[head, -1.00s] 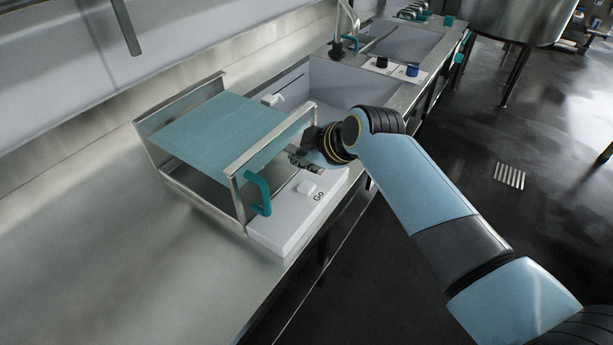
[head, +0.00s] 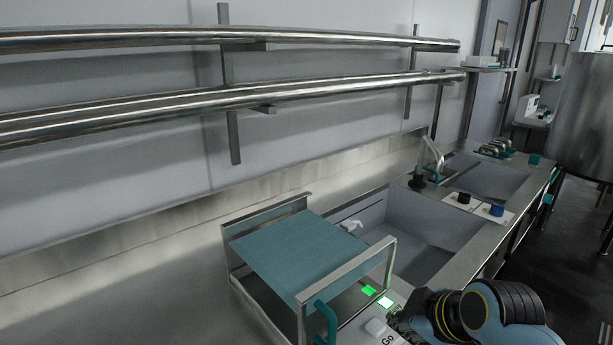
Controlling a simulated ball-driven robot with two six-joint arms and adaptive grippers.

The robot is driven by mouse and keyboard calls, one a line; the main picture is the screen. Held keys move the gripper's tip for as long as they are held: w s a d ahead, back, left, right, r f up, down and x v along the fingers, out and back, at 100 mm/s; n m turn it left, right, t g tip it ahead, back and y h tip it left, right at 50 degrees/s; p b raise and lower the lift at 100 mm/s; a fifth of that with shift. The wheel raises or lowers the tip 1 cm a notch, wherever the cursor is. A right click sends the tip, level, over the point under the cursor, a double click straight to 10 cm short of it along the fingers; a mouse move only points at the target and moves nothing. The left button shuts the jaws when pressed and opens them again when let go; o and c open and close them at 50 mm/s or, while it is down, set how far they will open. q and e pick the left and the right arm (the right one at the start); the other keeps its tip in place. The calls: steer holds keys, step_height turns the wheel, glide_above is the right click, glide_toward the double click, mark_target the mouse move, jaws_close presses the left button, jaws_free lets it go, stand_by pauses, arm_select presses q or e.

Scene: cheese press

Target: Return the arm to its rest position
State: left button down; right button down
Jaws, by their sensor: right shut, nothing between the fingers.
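My right gripper (head: 402,326) is at the bottom of the head view, mostly hidden behind my own dark and blue wrist. It is shut and holds nothing. It is close to the white "Go" button (head: 376,327) of the cheese press; I cannot tell whether it touches the press. The press has a teal plate (head: 298,256) in a metal frame (head: 346,270) and a teal handle (head: 326,322) at its front corner. My left gripper is out of view.
A sink basin (head: 425,245) lies behind the press, with a tap (head: 434,160) and two knobs (head: 496,210) farther along. Steel pipes (head: 250,95) run along the wall. The steel counter (head: 150,290) left of the press is clear. A large tank (head: 590,115) stands at right.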

steer(key=s+d+r+m+g+h, duration=0.1)
steer(key=s+d+r+m, duration=0.2)
steer(key=s, duration=0.6)
steer(key=s+d+r+m+g+h, duration=0.1)
steer(key=s+d+r+m+g, duration=0.15)
steer(key=s, duration=0.65)
steer(key=s+d+r+m+g+h, duration=0.1)
steer(key=s+d+r+m, duration=0.25)
steer(key=s, duration=0.55)
step_height(320, 180, down, 40)
steer(key=s+d+m+b, duration=0.1)
steer(key=s+d+b, duration=0.1)
steer(key=b, duration=0.8)
steer(key=s+d+f+g+b, duration=0.1)
steer(key=s+f+b, duration=0.6)
steer(key=s+f, duration=1.1)
step_height(320, 180, down, 3)
steer(key=shift+r+g, duration=0.15)
steer(key=shift+g, duration=0.4)
